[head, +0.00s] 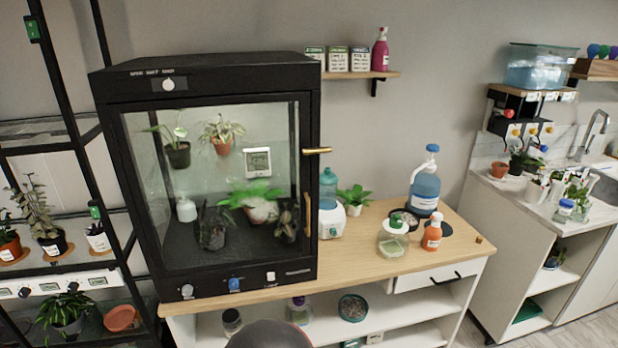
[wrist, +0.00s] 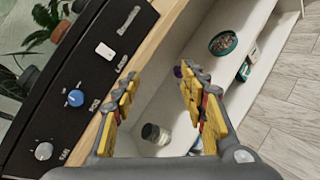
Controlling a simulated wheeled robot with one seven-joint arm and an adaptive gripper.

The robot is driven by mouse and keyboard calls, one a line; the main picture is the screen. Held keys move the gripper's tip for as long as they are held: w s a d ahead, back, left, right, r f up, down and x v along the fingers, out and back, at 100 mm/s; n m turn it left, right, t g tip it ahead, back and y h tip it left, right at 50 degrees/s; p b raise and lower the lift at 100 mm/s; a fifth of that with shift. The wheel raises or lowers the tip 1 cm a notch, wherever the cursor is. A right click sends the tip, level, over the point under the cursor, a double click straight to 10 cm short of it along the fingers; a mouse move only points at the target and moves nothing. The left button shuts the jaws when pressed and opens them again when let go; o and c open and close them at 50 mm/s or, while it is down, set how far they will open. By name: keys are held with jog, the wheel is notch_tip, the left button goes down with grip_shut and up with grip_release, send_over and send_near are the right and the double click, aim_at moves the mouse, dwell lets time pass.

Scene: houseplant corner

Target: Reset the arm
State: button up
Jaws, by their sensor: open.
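My gripper (wrist: 160,110) shows in the wrist view with its two yellow-padded fingers wide apart and nothing between them. It is in front of the table's front edge, near the lower front panel of the black cabinet (head: 208,66). The cabinet's knobs and white switch show at the left of the wrist view. Beyond the fingers is the open shelf under the tabletop. In the head view the fingers are not visible; only a dark rounded part of my arm shows at the bottom edge.
The glass-fronted cabinet holds several plants and stands on the wooden tabletop (head: 350,262). A blue jug (head: 425,190), an orange bottle (head: 432,232) and a green-lidded jar (head: 393,240) stand to its right. A bowl (head: 352,307) sits on the shelf below. A plant rack (head: 60,215) is at the left.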

jog(key=s+d+r+m+g+h, duration=0.2)
jog(key=s+d+r+m+g, duration=0.45)
jog(key=s+d, duration=0.35)
jog(key=s+d+r+m+g+h, duration=0.2)
jog(key=s+d+r+m+g, duration=0.45)
jog(key=d, duration=0.55)
jog(key=s+r+m+y+p, duration=0.2)
jog(key=s+r+m+y, duration=0.55)
jog(key=s, duration=0.25)
jog(key=s+d+r+m+t, duration=0.1)
jog(key=d+r+m+t, duration=0.3)
jog(key=r, duration=0.7)
jog(key=shift+s+d, duration=0.2)
jog(key=shift+d, duration=0.9)
